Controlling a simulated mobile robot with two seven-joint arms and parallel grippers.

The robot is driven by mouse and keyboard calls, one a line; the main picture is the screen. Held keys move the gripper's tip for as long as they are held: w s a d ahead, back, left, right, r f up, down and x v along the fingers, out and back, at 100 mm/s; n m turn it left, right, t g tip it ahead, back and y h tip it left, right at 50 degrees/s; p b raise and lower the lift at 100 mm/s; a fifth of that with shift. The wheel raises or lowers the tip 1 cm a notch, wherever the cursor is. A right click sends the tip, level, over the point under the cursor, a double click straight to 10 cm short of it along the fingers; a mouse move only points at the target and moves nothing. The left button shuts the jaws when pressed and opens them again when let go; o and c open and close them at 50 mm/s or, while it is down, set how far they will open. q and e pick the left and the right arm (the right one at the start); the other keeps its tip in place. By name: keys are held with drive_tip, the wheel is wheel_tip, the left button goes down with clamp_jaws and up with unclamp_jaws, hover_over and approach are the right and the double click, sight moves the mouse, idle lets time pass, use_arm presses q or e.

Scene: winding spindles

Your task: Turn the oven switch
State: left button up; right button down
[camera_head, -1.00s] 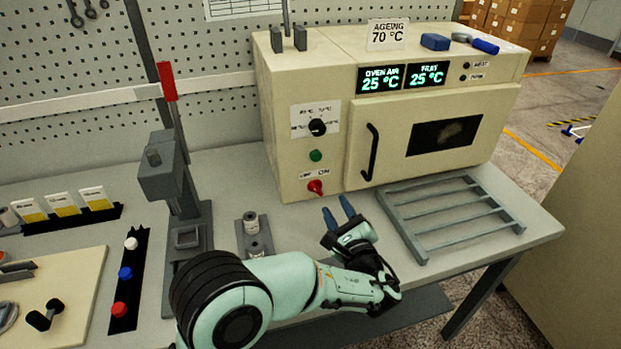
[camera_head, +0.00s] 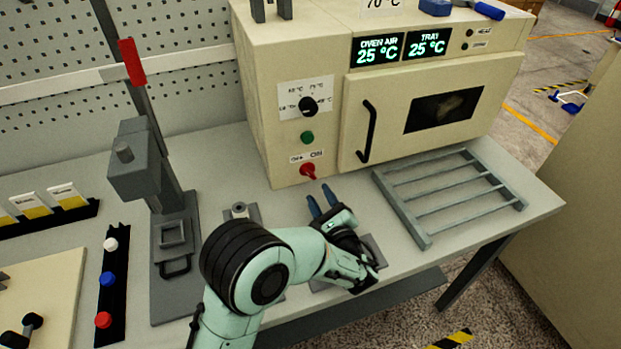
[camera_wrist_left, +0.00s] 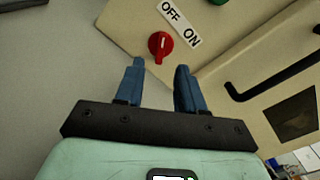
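The oven (camera_head: 400,110) is a cream box at the back of the bench. Its red switch (camera_head: 308,170) sits low on the front panel under an OFF/ON label. In the left wrist view the red switch (camera_wrist_left: 160,46) shows just beyond the fingertips, with a white mark on its knob. My left gripper (camera_head: 321,196) is open and empty, its blue fingers pointing at the switch from in front and slightly below. In the wrist view its fingers (camera_wrist_left: 160,70) are apart, and I see no contact with the switch. My right gripper is not in view.
A black dial (camera_head: 308,106) and a green button (camera_head: 307,137) are above the switch. The oven door has a black handle (camera_head: 368,132). A grey rack (camera_head: 450,195) lies to the right, and a grey press (camera_head: 160,215) stands to the left.

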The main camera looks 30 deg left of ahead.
sight(309, 175)
use_arm(q)
drive_tip(key=x, duration=0.7)
drive_tip(key=shift+w+a+r+p, duration=0.1)
drive_tip(key=shift+a+r+p, duration=0.1)
drive_tip(key=shift+a+p, duration=0.1)
drive_tip(key=shift+d, duration=0.1)
clamp_jaws()
